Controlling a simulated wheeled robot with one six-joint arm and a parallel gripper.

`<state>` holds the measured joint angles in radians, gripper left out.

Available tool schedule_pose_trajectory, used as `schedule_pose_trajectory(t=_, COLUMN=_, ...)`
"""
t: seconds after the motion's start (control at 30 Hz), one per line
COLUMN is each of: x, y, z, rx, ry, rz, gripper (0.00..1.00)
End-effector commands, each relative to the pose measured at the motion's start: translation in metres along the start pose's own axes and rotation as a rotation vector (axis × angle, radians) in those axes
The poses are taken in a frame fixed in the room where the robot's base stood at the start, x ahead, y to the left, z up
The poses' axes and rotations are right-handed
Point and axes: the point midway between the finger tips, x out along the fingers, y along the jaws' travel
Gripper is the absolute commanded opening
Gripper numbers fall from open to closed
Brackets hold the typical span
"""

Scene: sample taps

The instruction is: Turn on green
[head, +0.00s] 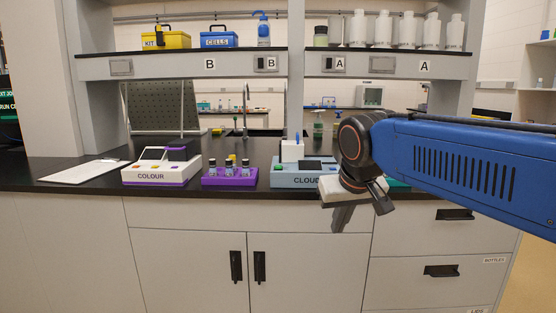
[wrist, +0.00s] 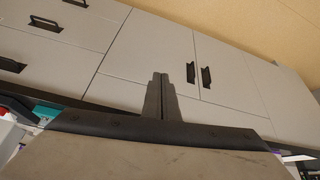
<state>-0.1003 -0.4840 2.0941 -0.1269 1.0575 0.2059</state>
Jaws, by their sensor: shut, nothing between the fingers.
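Two small upright things with green parts (head: 318,130) stand at the back of the black counter, just left of my arm; they may be taps, but they are too small to tell. My arm partly hides the right one. My gripper (head: 341,217) points down in front of the counter's front edge, before the cabinet doors, well nearer than the green parts. Its fingers are together and empty. In the wrist view the shut fingers (wrist: 160,92) show against the cabinet fronts, and no tap is in sight.
On the black counter (head: 75,188) stand a COLOUR device (head: 150,176), a purple vial rack (head: 230,178), a blue-grey device (head: 292,179) and a clipboard (head: 84,171). My arm partly hides a teal thing (head: 399,185). A shelf (head: 190,53) with boxes and bottles hangs above.

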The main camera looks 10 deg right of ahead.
Motion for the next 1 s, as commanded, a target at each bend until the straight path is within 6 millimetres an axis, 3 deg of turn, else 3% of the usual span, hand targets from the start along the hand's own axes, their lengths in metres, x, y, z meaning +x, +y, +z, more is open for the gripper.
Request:
schedule_pose_trajectory(t=0.1, x=-0.01, y=-0.008, z=-0.044, rx=0.013, ry=0.017, rz=0.01, gripper=0.0)
schedule_pose_trajectory(t=0.6, x=-0.04, y=-0.052, z=-0.21, rx=0.092, ry=0.098, rz=0.051, gripper=0.0)
schedule_pose_trajectory(t=0.8, x=-0.046, y=-0.075, z=-0.268, rx=0.129, ry=0.134, rz=0.063, gripper=0.0)
schedule_pose_trajectory(t=1.0, x=-0.048, y=-0.091, z=-0.305, rx=0.157, ry=0.159, rz=0.071, gripper=0.0)
